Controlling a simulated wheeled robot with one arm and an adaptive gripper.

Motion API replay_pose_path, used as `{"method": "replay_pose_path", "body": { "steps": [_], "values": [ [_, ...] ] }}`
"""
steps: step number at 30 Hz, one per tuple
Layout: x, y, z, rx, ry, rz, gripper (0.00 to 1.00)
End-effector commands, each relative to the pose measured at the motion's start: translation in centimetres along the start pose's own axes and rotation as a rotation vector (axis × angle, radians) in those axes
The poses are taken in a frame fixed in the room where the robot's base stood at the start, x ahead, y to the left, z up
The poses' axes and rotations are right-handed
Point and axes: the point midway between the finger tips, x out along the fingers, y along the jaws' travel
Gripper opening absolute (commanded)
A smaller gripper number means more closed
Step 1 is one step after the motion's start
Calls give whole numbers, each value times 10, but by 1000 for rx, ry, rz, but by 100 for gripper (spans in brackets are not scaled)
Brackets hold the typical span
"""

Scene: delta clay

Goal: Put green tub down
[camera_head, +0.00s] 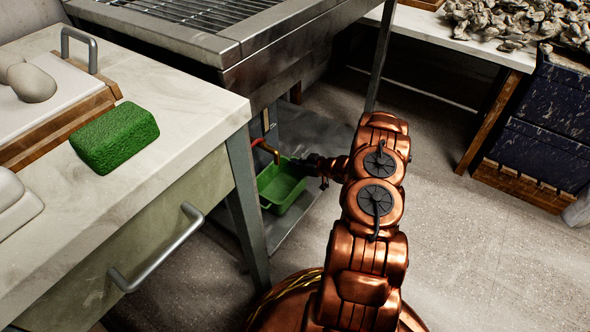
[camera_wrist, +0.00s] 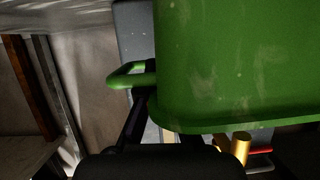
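The green tub (camera_head: 284,190) is low under the metal-topped table, over the grey lower shelf. Its open top shows in the head view. In the wrist view the tub (camera_wrist: 235,65) fills the upper right, very close, with a green loop handle (camera_wrist: 130,76) on its left side. My gripper (camera_head: 302,168) is at the tub's right rear edge and appears shut on it. In the wrist view one dark finger lies against the tub beside the handle; the other finger is hidden. I cannot tell whether the tub's base touches the shelf.
The grey lower shelf (camera_head: 312,138) has bare room behind and right of the tub. A metal table leg (camera_head: 247,195) stands close left. A red handle (camera_head: 265,147) is just behind the tub. A green block (camera_head: 115,137) lies on the marble counter (camera_head: 200,105).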

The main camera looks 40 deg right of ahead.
Motion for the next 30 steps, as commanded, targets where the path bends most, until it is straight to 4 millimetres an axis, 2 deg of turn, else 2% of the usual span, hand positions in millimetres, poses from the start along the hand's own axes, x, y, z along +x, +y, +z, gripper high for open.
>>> {"method": "replay_pose_path", "body": {
  "steps": [1,4,15,24,30],
  "values": [
    [5,0,11,0,0,-1,0],
    [8,1,20,1,0,-1,0],
    [8,1,21,2,0,-1,0],
    [8,1,21,1,0,-1,31],
    [8,1,21,1,0,-1,31]
  ]
}}
